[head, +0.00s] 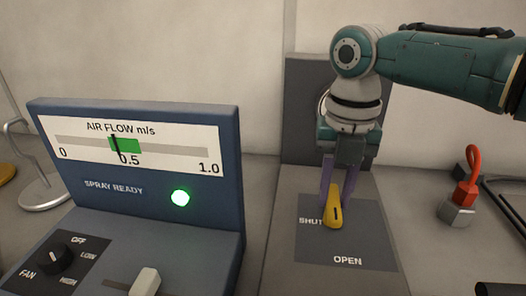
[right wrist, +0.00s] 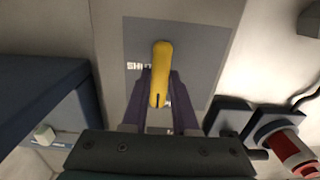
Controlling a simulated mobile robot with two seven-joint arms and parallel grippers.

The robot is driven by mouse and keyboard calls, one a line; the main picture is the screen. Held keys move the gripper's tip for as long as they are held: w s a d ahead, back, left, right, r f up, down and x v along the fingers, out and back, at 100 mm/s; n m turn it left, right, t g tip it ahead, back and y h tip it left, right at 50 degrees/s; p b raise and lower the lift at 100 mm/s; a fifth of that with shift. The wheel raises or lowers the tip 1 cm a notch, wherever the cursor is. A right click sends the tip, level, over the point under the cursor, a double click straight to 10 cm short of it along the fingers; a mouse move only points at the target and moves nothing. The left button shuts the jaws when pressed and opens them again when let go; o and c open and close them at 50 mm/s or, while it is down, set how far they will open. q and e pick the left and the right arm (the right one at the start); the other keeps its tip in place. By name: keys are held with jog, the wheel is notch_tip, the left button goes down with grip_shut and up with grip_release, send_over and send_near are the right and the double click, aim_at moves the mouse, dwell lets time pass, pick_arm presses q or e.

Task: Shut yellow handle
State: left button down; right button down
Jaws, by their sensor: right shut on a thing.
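The yellow handle (head: 333,216) sits on a dark plate (head: 370,247) marked SHUT and OPEN. The handle's dark line end points towards the front, near the OPEN side, with the word SHUT just left of it. My right gripper (head: 337,200) reaches down from above, its two purple fingers on either side of the handle, shut on it. In the right wrist view the yellow handle (right wrist: 161,58) lies between the fingers (right wrist: 159,85), and the word SHUT is partly covered. My left gripper is not in view.
A blue panel (head: 233,150) with an air flow gauge, a lit green SPRAY READY lamp (head: 180,197) and a black fan knob (head: 54,258) stands at left. A grey weight with a red loop (head: 468,185) is at right. A metal stand (head: 40,192) is far left.

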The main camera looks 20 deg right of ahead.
jog(key=shift+r, duration=0.1)
jog(key=shift+m, duration=0.3)
jog(key=m+p, duration=0.2)
jog(key=shift+m, duration=0.4)
jog(key=m+p, duration=0.2)
jog(key=m, duration=0.3)
jog(key=shift+s, duration=0.1)
jog(key=m+p, duration=0.1)
jog(key=m, duration=0.4)
jog(key=shift+s+m+p, duration=0.1)
jog(key=shift+m+p, duration=0.7)
jog(key=shift+m, duration=1.4)
jog(key=c, duration=0.7)
grip_release()
